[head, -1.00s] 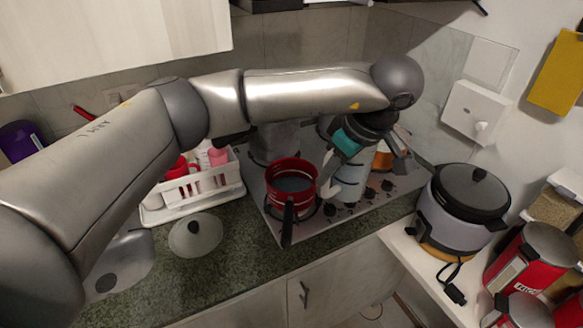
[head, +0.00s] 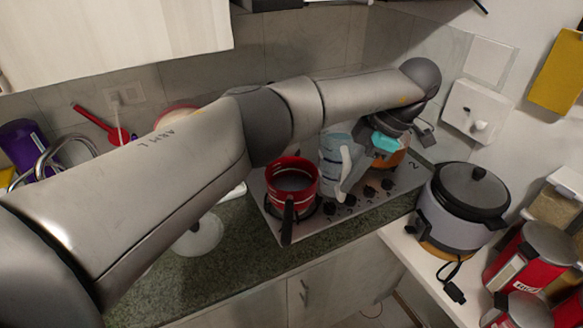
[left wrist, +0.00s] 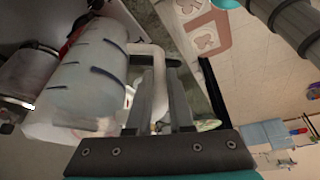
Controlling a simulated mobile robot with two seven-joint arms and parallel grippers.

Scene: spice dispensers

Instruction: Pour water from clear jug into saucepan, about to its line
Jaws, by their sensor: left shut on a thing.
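The red saucepan (head: 306,203) sits on the stove with its dark handle pointing to the front. Its inside looks grey, and I cannot make out a water level or line. The clear jug (head: 331,150) is just right of the saucepan, close beside it; I cannot tell its exact tilt or whether it is lifted. It also fills the left part of the left wrist view (left wrist: 88,85), with dark marks on its wall. My left gripper (head: 361,152) is on the jug's right side. In the left wrist view its fingers (left wrist: 162,88) are shut on the jug's handle. My right gripper is out of view.
An orange pot (head: 394,158) stands behind the gripper on the stove (head: 262,205). A rice cooker (head: 462,208) and red canisters (head: 530,262) stand at right. A pale lid (head: 200,238) lies on the counter at left, partly under my arm.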

